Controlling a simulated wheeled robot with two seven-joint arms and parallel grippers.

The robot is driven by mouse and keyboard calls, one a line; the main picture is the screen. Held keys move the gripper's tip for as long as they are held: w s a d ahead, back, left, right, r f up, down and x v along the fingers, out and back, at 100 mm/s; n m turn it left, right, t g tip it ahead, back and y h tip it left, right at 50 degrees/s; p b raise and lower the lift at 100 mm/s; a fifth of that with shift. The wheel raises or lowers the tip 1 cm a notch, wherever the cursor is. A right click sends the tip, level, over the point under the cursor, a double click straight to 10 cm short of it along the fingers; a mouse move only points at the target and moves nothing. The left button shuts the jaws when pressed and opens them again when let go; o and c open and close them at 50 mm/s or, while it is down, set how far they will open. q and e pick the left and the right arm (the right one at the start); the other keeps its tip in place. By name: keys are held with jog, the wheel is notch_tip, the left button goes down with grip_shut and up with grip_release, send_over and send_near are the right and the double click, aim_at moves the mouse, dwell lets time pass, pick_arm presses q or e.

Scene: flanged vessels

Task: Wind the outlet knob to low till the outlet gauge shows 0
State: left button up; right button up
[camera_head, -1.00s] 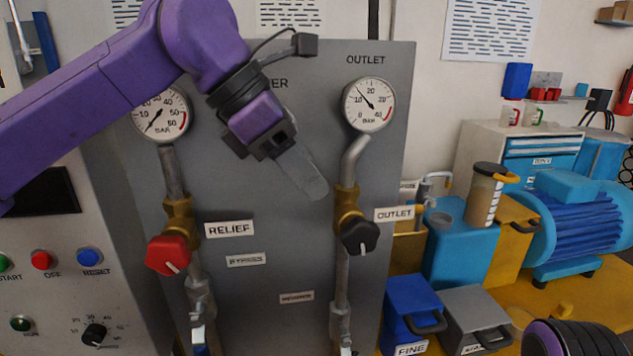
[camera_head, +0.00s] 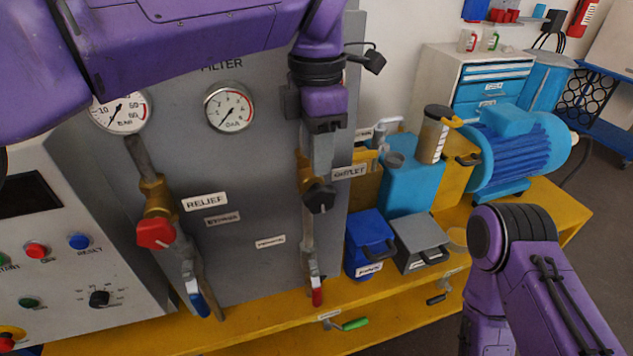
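The red relief knob (camera_head: 156,234) and the filter gauge (camera_head: 229,108) are on the panel to the left. Blue-handled (camera_head: 198,299) and red-handled (camera_head: 317,296) valves hang below. A blue box (camera_head: 369,244) and a grey box (camera_head: 420,243) stand close to the right.

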aim_at(310, 190)
pick_arm(q)
jog(key=f, duration=0.6)
jog(key=shift+d+f, duration=0.3)
jog(key=shift+d, duration=0.05)
jog(key=shift+a+f, duration=0.15)
jog(key=shift+f, duration=0.25)
grip_shut()
jog(key=shift+f+b, duration=0.1)
jog(key=shift+b, duration=0.4)
jog(key=h+b, duration=0.2)
jog(key=b, duration=0.1)
jog(key=t+h+b, duration=0.1)
jog(key=b, duration=0.3)
jog(key=a+h+b, duration=0.1)
jog(key=h+b, duration=0.1)
jog(key=b, duration=0.1)
jog(key=shift+s+f+t+h+b, duration=0.2)
jog(key=shift+f+t+h+b, duration=0.1)
jog(key=shift+t, duration=0.1)
jog(key=shift+a+r+h+b, duration=0.15)
jog(key=shift+h+b, duration=0.25)
jog(key=shift+b, duration=0.35)
